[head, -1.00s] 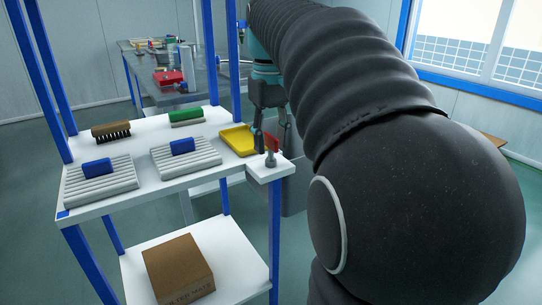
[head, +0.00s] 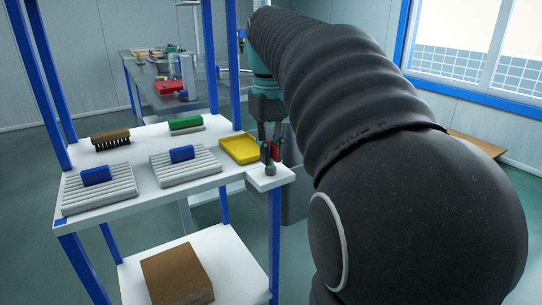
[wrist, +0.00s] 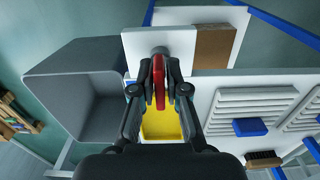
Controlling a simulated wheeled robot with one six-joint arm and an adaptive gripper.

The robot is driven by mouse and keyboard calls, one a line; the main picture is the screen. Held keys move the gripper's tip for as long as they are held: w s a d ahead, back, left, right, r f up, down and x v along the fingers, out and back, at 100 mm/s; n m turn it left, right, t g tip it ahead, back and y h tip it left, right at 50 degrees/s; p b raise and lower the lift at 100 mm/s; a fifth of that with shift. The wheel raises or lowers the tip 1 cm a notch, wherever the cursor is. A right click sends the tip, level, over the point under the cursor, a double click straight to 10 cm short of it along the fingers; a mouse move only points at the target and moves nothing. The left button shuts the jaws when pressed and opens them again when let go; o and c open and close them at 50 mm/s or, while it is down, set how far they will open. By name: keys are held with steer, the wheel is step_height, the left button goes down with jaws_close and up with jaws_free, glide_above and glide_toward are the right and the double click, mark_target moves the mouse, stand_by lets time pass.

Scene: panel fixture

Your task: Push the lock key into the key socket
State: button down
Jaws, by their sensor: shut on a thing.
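The red lock key (head: 276,150) is at the small white ledge on the shelf's right corner, and it also shows in the wrist view (wrist: 159,82). The grey round key socket (head: 270,169) is on that ledge, just below the key; in the wrist view the socket (wrist: 160,50) is at the key's far end. My gripper (head: 270,148) is shut on the red key, with a finger on each side of it. The fingers partly hide the key, and I cannot tell how deep it sits in the socket.
A yellow tray (head: 240,158) is close beside my gripper. Ribbed grey blocks with blue handles (head: 182,154), a brown brush (head: 110,139) and a green-topped brush (head: 186,124) are on the shelf. A cardboard box (head: 178,275) is on the lower shelf. A grey bin (wrist: 85,85) stands beside the ledge.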

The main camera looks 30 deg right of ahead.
mark_target(270, 143)
steer(key=shift+r+p, duration=1.25)
stand_by(0.8)
steer(key=shift+r+p, duration=0.9)
steer(key=shift+r, duration=1.55)
